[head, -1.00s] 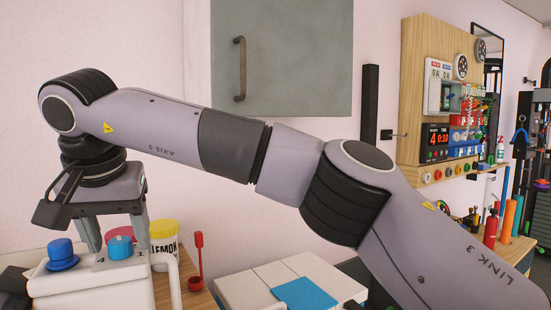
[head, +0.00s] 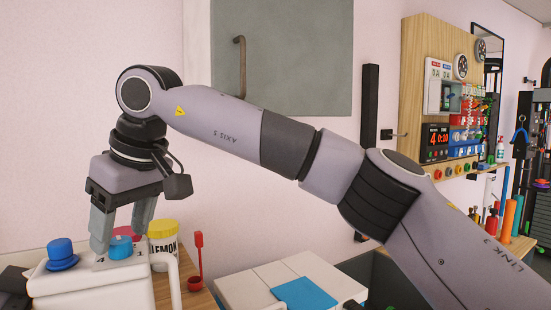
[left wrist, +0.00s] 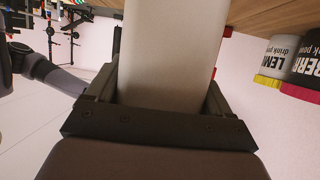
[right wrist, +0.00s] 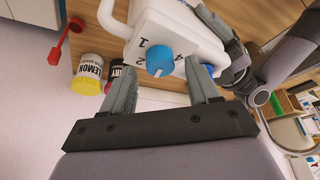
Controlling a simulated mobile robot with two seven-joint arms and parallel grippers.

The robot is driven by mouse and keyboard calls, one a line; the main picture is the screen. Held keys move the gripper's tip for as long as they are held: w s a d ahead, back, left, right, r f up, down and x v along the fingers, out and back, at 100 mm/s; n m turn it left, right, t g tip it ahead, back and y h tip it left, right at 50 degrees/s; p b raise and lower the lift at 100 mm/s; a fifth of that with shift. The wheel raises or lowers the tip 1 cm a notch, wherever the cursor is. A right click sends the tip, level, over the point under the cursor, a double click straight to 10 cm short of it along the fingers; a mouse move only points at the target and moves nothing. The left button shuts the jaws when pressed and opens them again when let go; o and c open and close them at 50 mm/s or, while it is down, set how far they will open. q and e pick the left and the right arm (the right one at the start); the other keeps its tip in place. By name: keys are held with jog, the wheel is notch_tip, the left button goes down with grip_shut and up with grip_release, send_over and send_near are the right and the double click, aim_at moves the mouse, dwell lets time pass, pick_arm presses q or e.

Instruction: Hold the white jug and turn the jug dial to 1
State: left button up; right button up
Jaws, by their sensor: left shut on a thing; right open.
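The white jug (head: 95,291) stands at the lower left of the head view. It has a blue dial (head: 121,247) on top and a larger blue knob (head: 62,252) beside it. In the right wrist view the dial (right wrist: 160,60) sits among printed numbers, with 1, 2 and 4 readable. My left gripper (left wrist: 160,90) is shut on a white part of the jug (left wrist: 172,50).
A yellow-lidded lemon tub (head: 164,242) and a red scoop (head: 197,265) stand close behind and right of the jug. A white box with a blue panel (head: 303,292) is further right. A grey cabinet (head: 290,60) hangs above.

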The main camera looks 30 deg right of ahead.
jog(key=v, duration=1.1)
jog(key=w+d+f+m+t+y, duration=0.1)
jog(key=w+d+m+t+y, duration=0.2)
jog(key=d+m+y, duration=0.3)
jog(key=w+d+f+m+t+y, duration=0.1)
jog(key=w+d+m+t+y, duration=0.2)
jog(key=d+m+y, duration=0.4)
jog(key=w+d+f+m+t+y, duration=0.2)
jog(key=w+d+m+t+y, duration=0.2)
jog(key=d+m, duration=1)
jog(key=m+y, duration=0.3)
jog(key=m, duration=0.2)
jog(key=shift+d, duration=0.2)
jog(key=shift+w, duration=0.15)
